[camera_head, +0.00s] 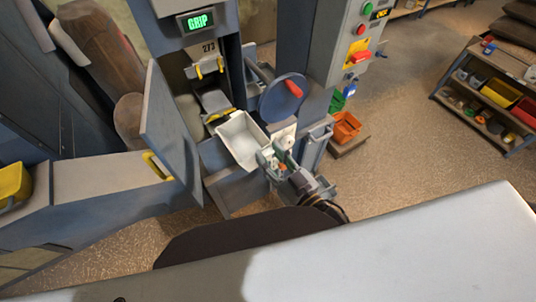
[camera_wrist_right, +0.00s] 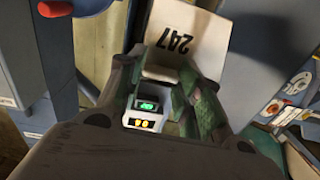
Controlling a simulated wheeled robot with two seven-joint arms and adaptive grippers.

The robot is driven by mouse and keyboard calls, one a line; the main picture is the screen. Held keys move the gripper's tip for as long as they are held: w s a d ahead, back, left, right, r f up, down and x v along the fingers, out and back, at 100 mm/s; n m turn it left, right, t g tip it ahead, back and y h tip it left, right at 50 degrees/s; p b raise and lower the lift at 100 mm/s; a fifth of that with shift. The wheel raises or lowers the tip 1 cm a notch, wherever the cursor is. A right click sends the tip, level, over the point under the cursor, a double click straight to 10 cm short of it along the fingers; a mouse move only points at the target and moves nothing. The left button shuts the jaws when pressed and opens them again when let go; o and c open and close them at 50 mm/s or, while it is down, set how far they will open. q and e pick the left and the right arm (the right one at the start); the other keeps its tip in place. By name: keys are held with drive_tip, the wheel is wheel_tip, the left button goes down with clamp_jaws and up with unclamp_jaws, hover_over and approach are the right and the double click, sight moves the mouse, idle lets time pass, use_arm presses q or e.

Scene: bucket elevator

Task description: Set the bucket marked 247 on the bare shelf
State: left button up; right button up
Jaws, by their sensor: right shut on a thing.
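The white bucket (camera_head: 240,142) hangs inside the open bay of the elevator cabinet, its open top facing up. In the right wrist view a pale face of the bucket (camera_wrist_right: 182,35) carries the number 247, seen upside down. My right gripper (camera_head: 274,156) is shut on the bucket at its near right side. A grey shelf or ledge (camera_head: 236,190) shows below the bucket; I cannot tell whether the bucket touches it. Another holder marked 273 (camera_head: 209,48) sits higher in the bay, with yellow clips. My left gripper is not in view.
A blue-grey door (camera_head: 168,125) with a yellow handle stands open left of the bay. A round blue disc with a red handle (camera_head: 283,98) is close on the right. An orange bin (camera_head: 346,127) stands beyond it. A stocked rack (camera_head: 488,95) is far right.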

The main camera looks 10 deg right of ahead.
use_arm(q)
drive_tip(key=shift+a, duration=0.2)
use_arm(e)
drive_tip(key=shift+w, duration=0.1)
drive_tip(key=shift+w+a, duration=0.15)
drive_tip(key=shift+w, duration=0.15)
approach(238, 111)
drive_tip(key=shift+x, duration=6.25)
use_arm(q)
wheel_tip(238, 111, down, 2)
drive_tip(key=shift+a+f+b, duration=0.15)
drive_tip(key=shift+b, duration=1)
use_arm(e)
drive_tip(key=x, duration=0.7)
drive_tip(key=shift+w+d, duration=0.3)
drive_tip(key=shift+d, duration=0.05)
drive_tip(key=shift+f, duration=0.1)
